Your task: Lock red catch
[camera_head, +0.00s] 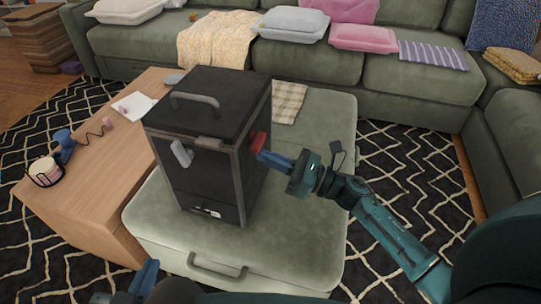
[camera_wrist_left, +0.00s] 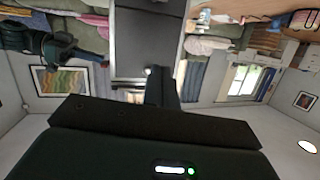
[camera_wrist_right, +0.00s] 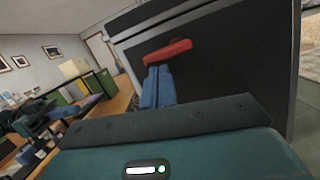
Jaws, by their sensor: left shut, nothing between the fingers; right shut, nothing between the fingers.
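A black box (camera_head: 207,145) with a grey top handle (camera_head: 195,101) stands upright on the green ottoman (camera_head: 300,235). The red catch (camera_head: 258,141) is on its right side, near the top edge. In the right wrist view the red catch (camera_wrist_right: 167,52) lies slightly tilted across the dark panel. A grey catch (camera_head: 181,153) hangs on the front face. My right gripper (camera_head: 264,155) is shut and empty, its blue fingertips (camera_wrist_right: 156,72) right at the red catch's lower edge; I cannot tell whether they touch. My left gripper (camera_head: 150,268) is shut and empty, low in front of the ottoman.
A wooden table (camera_head: 95,165) left of the box holds a candle jar (camera_head: 46,172), a blue dumbbell-like object (camera_head: 62,142) and white paper (camera_head: 135,106). A green sofa (camera_head: 330,62) with cushions runs behind. Patterned rug floor is open to the right.

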